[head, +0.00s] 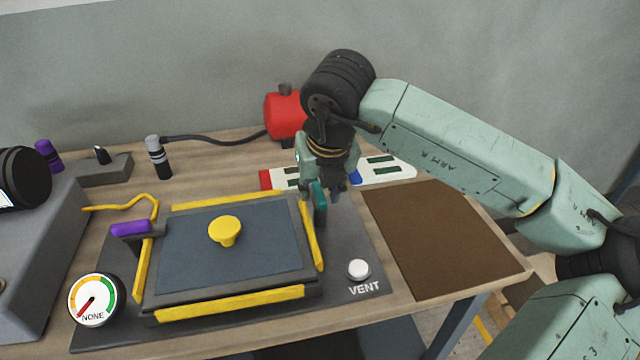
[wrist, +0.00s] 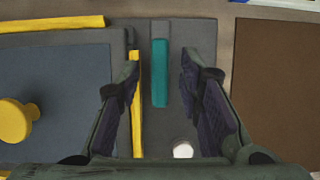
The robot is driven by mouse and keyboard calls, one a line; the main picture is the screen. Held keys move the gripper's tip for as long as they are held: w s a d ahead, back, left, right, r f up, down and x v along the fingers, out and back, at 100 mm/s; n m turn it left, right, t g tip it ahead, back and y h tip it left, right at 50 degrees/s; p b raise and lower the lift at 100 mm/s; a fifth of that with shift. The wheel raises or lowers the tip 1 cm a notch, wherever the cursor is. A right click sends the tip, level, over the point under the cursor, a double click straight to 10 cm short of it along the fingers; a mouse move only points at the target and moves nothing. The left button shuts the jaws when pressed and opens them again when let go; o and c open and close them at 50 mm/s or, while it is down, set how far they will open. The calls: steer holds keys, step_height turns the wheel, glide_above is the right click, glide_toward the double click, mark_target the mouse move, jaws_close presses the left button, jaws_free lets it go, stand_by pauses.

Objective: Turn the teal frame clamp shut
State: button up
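The teal frame clamp (head: 319,203) stands at the right edge of the mould frame, near its back right corner. In the wrist view the teal clamp (wrist: 160,73) shows as an upright bar between and just beyond my fingertips. My gripper (head: 330,185) is above and behind the clamp in the head view, pointing down. In the wrist view my gripper (wrist: 163,80) is open, with a gap on both sides of the clamp. I cannot tell from the head view whether any finger touches it. The yellow-edged frame (head: 230,305) lies around a dark blue panel (head: 180,250).
A yellow knob (head: 225,229) rises from the panel. A purple handle (head: 130,228) is at the frame's left. A white VENT button (head: 358,268) and a gauge reading NONE (head: 95,300) sit in front. A brown mat (head: 450,240) lies clear at right. A red tank (head: 283,115) stands behind.

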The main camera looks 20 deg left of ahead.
jaws_close()
stand_by(0.5)
